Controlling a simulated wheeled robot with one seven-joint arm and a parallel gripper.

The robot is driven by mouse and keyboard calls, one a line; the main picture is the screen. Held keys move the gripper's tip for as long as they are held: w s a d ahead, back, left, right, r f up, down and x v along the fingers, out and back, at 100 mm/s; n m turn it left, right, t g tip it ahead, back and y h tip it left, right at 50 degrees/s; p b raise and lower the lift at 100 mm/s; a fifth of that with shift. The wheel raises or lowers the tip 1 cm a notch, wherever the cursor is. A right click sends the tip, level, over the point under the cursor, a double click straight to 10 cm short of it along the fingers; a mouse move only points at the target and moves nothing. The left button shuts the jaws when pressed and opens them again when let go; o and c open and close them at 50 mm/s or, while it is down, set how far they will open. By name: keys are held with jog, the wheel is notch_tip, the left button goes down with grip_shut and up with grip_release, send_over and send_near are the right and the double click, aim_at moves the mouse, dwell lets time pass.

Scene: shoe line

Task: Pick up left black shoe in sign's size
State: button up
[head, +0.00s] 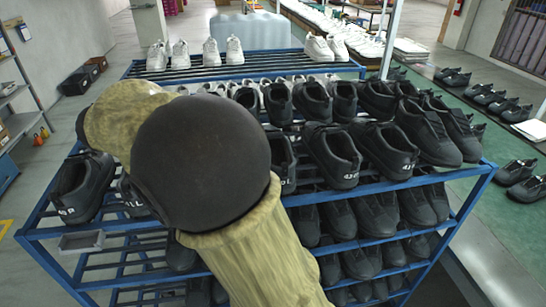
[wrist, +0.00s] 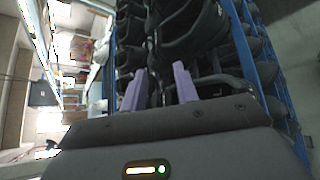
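Black shoes fill the shelves of a blue rack (head: 60,232). On its top shelf, one black shoe (head: 84,187) stands at the far left, and another black shoe (head: 333,157) stands right of my arm. Pale size marks show on several heels, too small to read surely. A small grey plate (head: 82,241) is on the rack's front left edge; no size is legible on it. My arm hides the shelf's middle and my gripper in the head view. In the wrist view my gripper (wrist: 160,84) has its two purple fingers apart, with black shoes (wrist: 190,35) beyond them.
White shoes (head: 234,50) stand on the rack's raised back shelf. Grey shelving (head: 15,125) stands at the far left. Open floor lies left of the rack.

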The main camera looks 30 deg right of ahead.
jog(key=p+x, duration=0.3)
jog(key=x, duration=0.9)
jog(key=shift+d, duration=0.15)
jog(key=shift+w, duration=0.15)
jog(key=p+x, duration=0.2)
jog(key=x, duration=0.2)
jog(key=shift+w+d+r+p, duration=0.15)
jog(key=shift+d+p, duration=0.05)
jog(key=shift+p, duration=0.2)
jog(key=shift+d+f, duration=0.2)
jog(key=shift+d, duration=0.1)
jog(key=shift+d+f, duration=0.1)
